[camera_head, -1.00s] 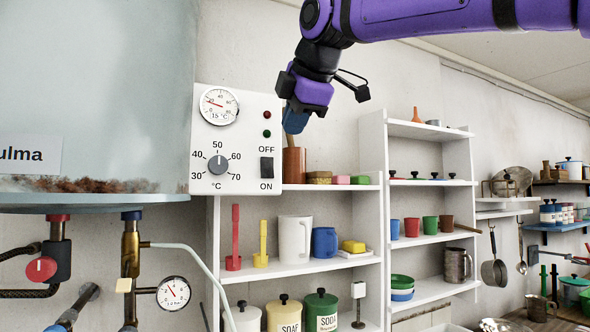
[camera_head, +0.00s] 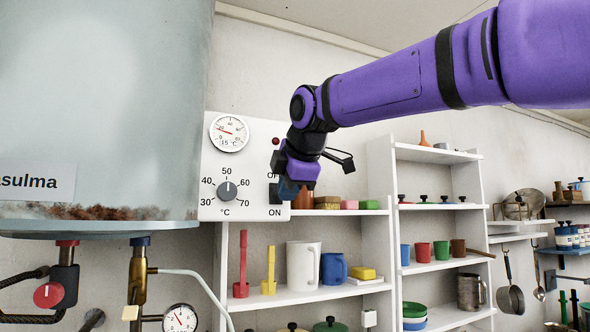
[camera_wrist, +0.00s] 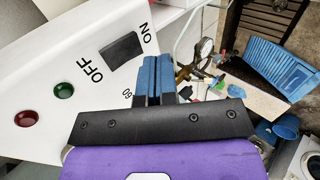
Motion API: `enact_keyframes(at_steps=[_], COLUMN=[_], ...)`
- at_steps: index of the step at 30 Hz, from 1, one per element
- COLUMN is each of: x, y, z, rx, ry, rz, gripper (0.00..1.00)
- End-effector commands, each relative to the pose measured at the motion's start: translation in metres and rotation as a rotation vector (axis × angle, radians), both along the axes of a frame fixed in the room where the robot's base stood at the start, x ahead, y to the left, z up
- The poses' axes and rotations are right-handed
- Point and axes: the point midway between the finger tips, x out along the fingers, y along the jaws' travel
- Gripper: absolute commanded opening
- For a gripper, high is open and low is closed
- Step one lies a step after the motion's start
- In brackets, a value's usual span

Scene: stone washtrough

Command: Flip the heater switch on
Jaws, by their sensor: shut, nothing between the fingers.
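The heater's white control panel (camera_head: 212,185) is on the wall side of the tank. Its black rocker switch (camera_head: 273,192) sits between OFF and ON, partly covered by my gripper (camera_head: 288,190). In the wrist view the whole switch (camera_wrist: 122,50) shows, OFF nearer the lamps and ON at the far end. My gripper (camera_wrist: 158,64) is shut and empty, its blue fingertips close beside the switch. I cannot tell whether they touch, nor which way the rocker is tilted. A red lamp (camera_wrist: 25,117) and a green lamp (camera_wrist: 64,90) look dull.
A temperature knob (camera_head: 227,190) and a dial thermometer (camera_head: 229,132) are on the same panel. The grey tank (camera_head: 100,100) bulges out at left. A shelf (camera_head: 325,212) with a brown container (camera_head: 303,197), cups and blocks stands right of the panel.

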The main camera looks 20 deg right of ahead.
Motion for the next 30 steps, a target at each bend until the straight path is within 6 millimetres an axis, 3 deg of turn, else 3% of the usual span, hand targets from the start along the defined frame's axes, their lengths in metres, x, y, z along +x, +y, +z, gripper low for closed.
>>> enact_keyframes(at_steps=[3,9,30], x=[0.019,0.036,0.045], y=[0.000,0.000,0.000], z=[-0.004,-0.005,-0.008], rx=[0.000,0.000,-0.001], ry=[0.001,0.000,0.000], rz=[0.000,0.000,0.001], gripper=[0.00,0.00,0.00])
